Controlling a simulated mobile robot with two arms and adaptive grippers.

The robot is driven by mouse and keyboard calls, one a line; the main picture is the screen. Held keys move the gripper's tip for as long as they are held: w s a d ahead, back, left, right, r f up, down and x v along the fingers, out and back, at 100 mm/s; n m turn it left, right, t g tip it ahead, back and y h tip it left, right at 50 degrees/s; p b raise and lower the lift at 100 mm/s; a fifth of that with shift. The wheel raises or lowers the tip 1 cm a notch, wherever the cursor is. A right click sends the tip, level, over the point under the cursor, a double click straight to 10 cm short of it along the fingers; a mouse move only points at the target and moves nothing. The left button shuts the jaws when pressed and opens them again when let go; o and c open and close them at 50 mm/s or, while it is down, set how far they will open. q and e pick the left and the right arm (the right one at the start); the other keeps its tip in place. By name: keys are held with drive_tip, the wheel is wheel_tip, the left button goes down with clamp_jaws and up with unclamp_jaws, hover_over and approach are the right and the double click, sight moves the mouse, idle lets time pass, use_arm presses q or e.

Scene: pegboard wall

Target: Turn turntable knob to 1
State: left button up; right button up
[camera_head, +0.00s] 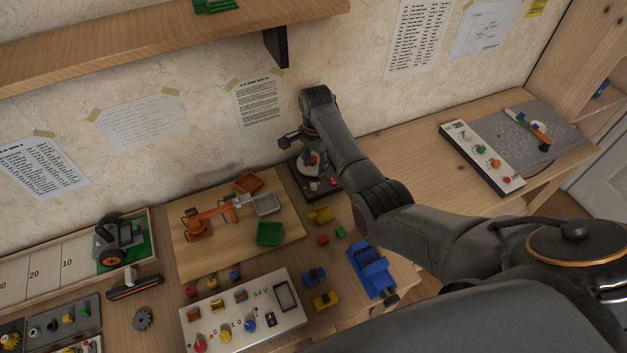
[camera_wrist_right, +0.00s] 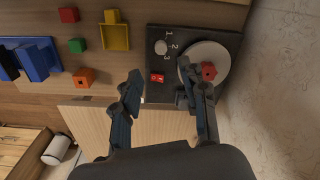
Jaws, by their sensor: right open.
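The turntable is a dark box (camera_wrist_right: 157,113) with a grey disc (camera_wrist_right: 206,53) carrying a red piece (camera_wrist_right: 209,71). Its round white knob (camera_wrist_right: 161,47) has the digits 1, 2 and 3 beside it; which one it points to cannot be read. A red switch (camera_wrist_right: 157,78) is near the knob. In the head view the turntable (camera_head: 322,187) stands by the wall, partly hidden by my right arm. My right gripper (camera_head: 300,146) is above it, open and empty. In the wrist view its fingers (camera_wrist_right: 160,75) are apart, one overlapping the disc's edge. My left gripper is out of view.
Left of the turntable is a wooden board (camera_head: 190,254) with an orange toy crane (camera_head: 200,222) and small bins. Blocks, a blue vise (camera_head: 371,270) and toy cars lie in front. A white control panel (camera_head: 482,158) is at right. A shelf (camera_head: 160,40) hangs above.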

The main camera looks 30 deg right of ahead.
sight(314, 185)
wheel_tip(314, 185, down, 8)
drive_tip(key=shift+w+r+b, duration=0.15)
drive_tip(key=shift+r+b, duration=0.1)
drive_tip(key=shift+b, duration=0.35)
drive_tip(key=shift+f, duration=0.65)
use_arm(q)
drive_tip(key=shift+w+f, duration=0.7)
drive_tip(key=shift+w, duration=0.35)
use_arm(e)
drive_tip(key=shift+f, duration=0.15)
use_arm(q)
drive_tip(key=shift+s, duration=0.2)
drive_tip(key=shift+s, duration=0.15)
use_arm(e)
clamp_jaws()
